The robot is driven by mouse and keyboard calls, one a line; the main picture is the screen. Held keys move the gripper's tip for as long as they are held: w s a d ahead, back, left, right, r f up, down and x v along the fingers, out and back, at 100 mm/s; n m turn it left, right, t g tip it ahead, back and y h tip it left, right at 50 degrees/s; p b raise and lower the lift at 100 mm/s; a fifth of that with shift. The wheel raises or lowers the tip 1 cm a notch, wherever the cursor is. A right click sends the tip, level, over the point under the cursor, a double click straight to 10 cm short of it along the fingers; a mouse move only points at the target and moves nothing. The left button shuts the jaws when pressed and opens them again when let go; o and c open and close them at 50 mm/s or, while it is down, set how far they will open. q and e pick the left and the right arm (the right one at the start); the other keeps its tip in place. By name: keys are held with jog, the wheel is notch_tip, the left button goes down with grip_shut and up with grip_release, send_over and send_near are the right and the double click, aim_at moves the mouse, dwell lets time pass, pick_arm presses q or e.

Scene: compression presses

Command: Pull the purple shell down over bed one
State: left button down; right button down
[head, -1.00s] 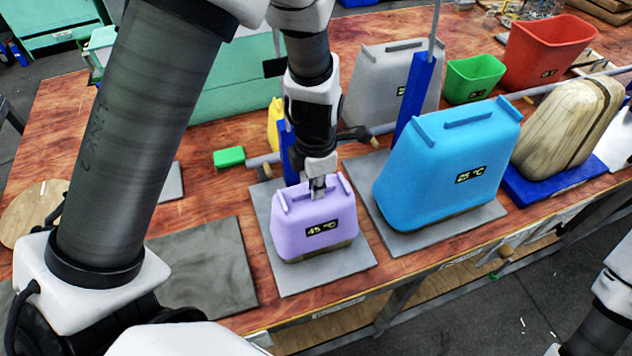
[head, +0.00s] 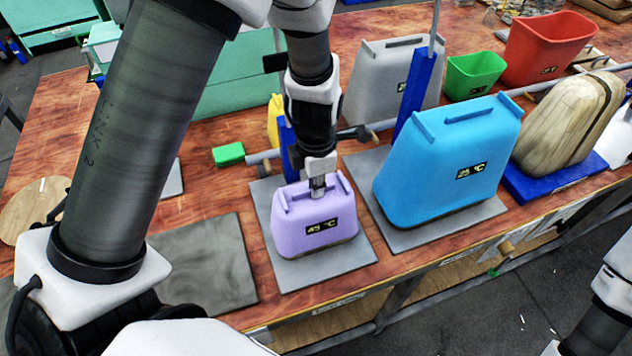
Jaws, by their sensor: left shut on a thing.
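The purple shell (head: 300,243), marked 45 °C, sits low over the grey plate (head: 345,262) at the front middle of the bench. A thin brownish edge shows under its lower rim; the rest of what it covers is hidden. My left gripper (head: 318,190) points down at the shell's top and is shut on the shell, between its two raised rails. The fingertips are partly hidden by the shell's top. The right arm shows at the lower right, but its gripper is outside the frame.
A blue shell (head: 440,170) marked 25 °C stands on the neighbouring plate, close on the right. A grey shell (head: 385,90), a green bin (head: 474,78) and a red bin (head: 545,52) stand behind. A wooden form (head: 565,125) rests on a blue base. A green block (head: 229,154) lies left.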

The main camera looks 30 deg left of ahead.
pick_arm(q)
jog(key=shift+f, duration=0.1)
jog(key=c, duration=1.2)
grip_release()
notch_tip(320, 180, up, 12)
